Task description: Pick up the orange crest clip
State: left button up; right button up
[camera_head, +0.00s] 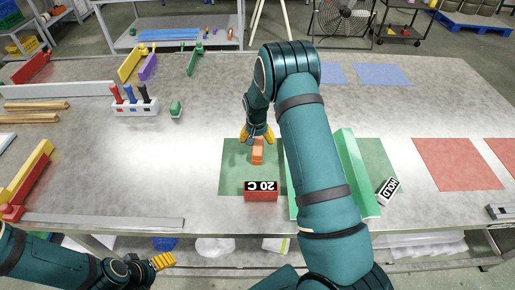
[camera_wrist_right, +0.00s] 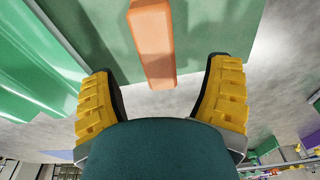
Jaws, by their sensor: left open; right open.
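The orange crest clip (camera_head: 257,152) is a small orange block on the green mat (camera_head: 232,172) near the table's middle. My right gripper (camera_head: 257,136) is just beyond it, with yellow fingers open. In the right wrist view the clip (camera_wrist_right: 153,45) lies ahead of and roughly between the open fingers (camera_wrist_right: 160,72), with its near end around the fingertip line. I cannot tell whether they touch. My left gripper (camera_head: 162,262) is open and empty in front of the table's front edge, at the lower left.
A green corrugated sheet (camera_head: 362,180) stands right of the clip, partly behind my right arm. A red "20 C" block (camera_head: 261,192) sits close in front of the clip.

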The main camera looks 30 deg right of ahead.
aim_at(258, 144)
jog(key=f, duration=0.4)
jog(key=d+f, duration=0.1)
jog(key=f, duration=0.1)
jog(key=shift+w, duration=0.3)
jog(key=shift+f, duration=0.25)
jog(key=shift+f+b, duration=0.25)
jog(key=shift+b, duration=0.25)
jog(key=c, duration=1.3)
